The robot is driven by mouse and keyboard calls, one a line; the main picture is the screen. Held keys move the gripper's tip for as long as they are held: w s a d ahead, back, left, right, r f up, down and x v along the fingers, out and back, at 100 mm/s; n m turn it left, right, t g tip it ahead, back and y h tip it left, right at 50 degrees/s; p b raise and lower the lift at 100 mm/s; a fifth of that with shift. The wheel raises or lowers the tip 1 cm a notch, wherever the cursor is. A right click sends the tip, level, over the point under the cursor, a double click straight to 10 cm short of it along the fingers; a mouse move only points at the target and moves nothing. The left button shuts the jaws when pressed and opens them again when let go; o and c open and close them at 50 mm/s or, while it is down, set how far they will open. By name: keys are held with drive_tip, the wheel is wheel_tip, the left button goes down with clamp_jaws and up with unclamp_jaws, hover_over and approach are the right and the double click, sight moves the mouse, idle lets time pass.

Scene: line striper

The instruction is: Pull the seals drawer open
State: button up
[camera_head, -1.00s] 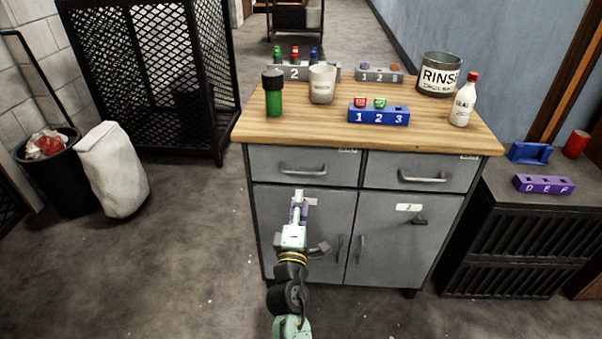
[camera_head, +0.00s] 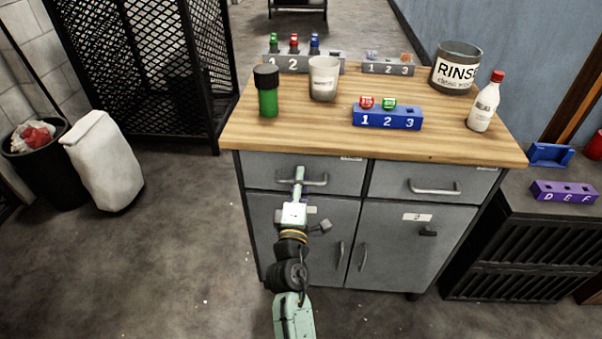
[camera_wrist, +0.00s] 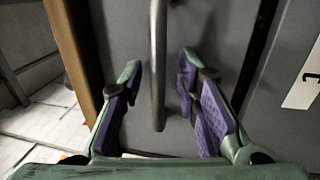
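A grey cabinet has two closed top drawers, the left drawer (camera_head: 262,174) and the right drawer (camera_head: 392,182). Their small labels are too small to read, so I cannot tell which says seals. My gripper (camera_head: 299,174) is at the left drawer's bar handle (camera_head: 318,183) in the head view. In the wrist view my gripper (camera_wrist: 160,80) is open, with one purple-padded finger on each side of the handle (camera_wrist: 158,60). Gaps show between the bar and both fingers. The drawer front (camera_wrist: 215,35) lies just beyond the fingertips.
The wooden top (camera_head: 340,137) overhangs the drawers and bears a green bottle (camera_head: 268,98), a cup (camera_head: 323,80), a blue numbered rack (camera_head: 387,121), a white bottle (camera_head: 484,105) and a RINSE can (camera_head: 456,68). Closed doors with handles are below. Open floor lies left.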

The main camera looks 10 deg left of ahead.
drive_tip(key=shift+s, duration=0.15)
drive_tip(key=shift+c, duration=0.4)
clamp_jaws()
drive_tip(key=shift+r, duration=0.1)
